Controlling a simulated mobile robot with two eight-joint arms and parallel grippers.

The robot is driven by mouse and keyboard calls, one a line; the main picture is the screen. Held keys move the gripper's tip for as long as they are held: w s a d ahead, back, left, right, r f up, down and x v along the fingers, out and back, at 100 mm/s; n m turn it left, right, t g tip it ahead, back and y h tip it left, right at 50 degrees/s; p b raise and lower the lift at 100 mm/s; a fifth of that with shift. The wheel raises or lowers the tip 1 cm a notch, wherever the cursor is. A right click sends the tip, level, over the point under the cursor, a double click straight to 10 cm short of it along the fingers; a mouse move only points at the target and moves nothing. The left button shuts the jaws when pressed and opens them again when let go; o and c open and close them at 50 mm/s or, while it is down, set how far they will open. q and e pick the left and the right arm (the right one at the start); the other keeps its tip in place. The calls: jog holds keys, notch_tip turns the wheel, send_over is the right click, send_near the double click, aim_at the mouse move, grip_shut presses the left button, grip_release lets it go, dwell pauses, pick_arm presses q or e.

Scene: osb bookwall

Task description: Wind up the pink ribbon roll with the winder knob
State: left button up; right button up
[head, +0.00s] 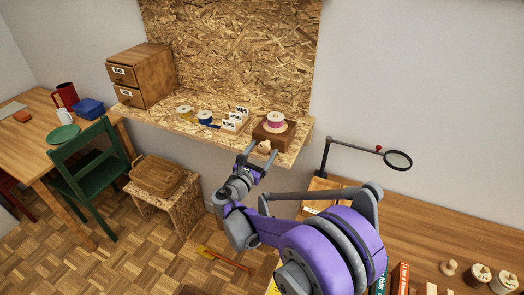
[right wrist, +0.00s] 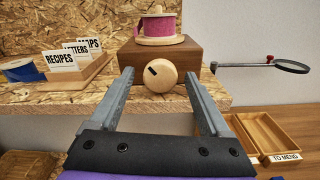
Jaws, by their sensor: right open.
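The pink ribbon roll (head: 277,119) sits on top of a brown wooden block (head: 286,137) on the OSB shelf. The roll also shows at the top of the right wrist view (right wrist: 172,27). A round pale wooden winder knob (right wrist: 160,77) with a dark slot mark sticks out of the block's front. My right gripper (head: 260,152) is open, its two fingers on either side of the knob with a visible gap on both sides. My left gripper is not in view.
A card holder (head: 235,123) and yellow and blue ribbon rolls (head: 204,117) stand left of the block. A magnifier (head: 398,159) on an arm is to the right. A wooden tray marked TO MEND (right wrist: 271,135) lies below the shelf's right end.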

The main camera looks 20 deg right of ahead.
jog(key=shift+c, duration=0.3)
grip_shut()
jog(key=shift+m, duration=1)
jog(key=m, duration=0.3)
jog(key=shift+m+b, duration=0.3)
jog(key=shift+o, duration=0.3)
grip_release()
